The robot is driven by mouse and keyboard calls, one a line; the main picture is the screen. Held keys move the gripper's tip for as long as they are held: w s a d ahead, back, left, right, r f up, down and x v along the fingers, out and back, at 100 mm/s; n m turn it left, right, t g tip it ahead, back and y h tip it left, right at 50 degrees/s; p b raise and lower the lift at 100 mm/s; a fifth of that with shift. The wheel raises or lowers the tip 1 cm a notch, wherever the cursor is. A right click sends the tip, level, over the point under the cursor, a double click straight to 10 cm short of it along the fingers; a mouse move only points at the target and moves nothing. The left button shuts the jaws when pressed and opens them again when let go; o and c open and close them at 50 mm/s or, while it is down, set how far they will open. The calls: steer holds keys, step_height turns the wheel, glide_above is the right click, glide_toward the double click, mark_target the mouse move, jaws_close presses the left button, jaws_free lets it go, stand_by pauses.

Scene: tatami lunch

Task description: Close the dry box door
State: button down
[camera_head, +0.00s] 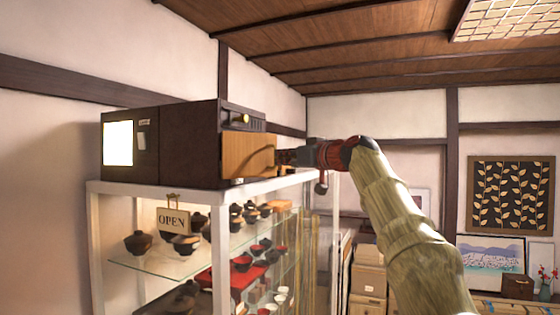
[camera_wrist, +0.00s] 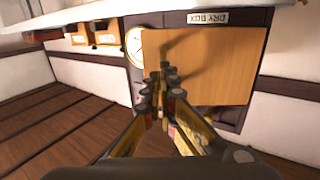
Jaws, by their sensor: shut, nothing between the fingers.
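The dry box (camera_head: 190,143) is a dark box on top of a white-framed glass cabinet. Its light wooden door (camera_head: 248,154) covers most of the front. In the wrist view the door (camera_wrist: 215,65) lies over the dark front, beside the DRY BOX label (camera_wrist: 208,18). I cannot tell whether it is fully flush; a dark strip shows along one edge. My gripper (camera_head: 281,157) is at the door's right side in the head view. In the wrist view my gripper (camera_wrist: 162,76) is shut and empty, its fingertips at or close to the door face; contact is unclear.
A round pale dial (camera_wrist: 136,45) is beside the door. Wooden boxes (camera_head: 368,280) and a framed leaf panel (camera_head: 510,194) are at the right.

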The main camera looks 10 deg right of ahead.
mark_target(270, 157)
steer(key=w+y+p, duration=0.1)
steer(key=w+n+g+p, duration=0.1)
steer(key=w+n+y+p, duration=0.1)
steer(key=shift+a+r+y, duration=0.1)
steer(key=shift+r+y, duration=0.15)
steer(key=shift+y, duration=0.05)
steer(key=w+g+y+p, duration=0.1)
steer(key=p, duration=0.1)
steer(key=w+n+g+y+p, duration=0.1)
steer(key=p, duration=0.2)
steer(key=shift+w+a+r+n, duration=0.1)
steer(key=shift+a+n, duration=0.2)
steer(key=shift+a, duration=0.05)
steer(key=shift+w+a+f+n+g+y+p, duration=0.2)
steer(key=shift+w+a+p, duration=0.15)
steer(key=shift+w+p, duration=0.35)
steer(key=shift+w+a+f+n+g+y+p, duration=0.1)
steer(key=shift+w+a+y+p, duration=0.2)
steer(key=shift+w+p, duration=0.4)
steer(key=shift+s, duration=0.1)
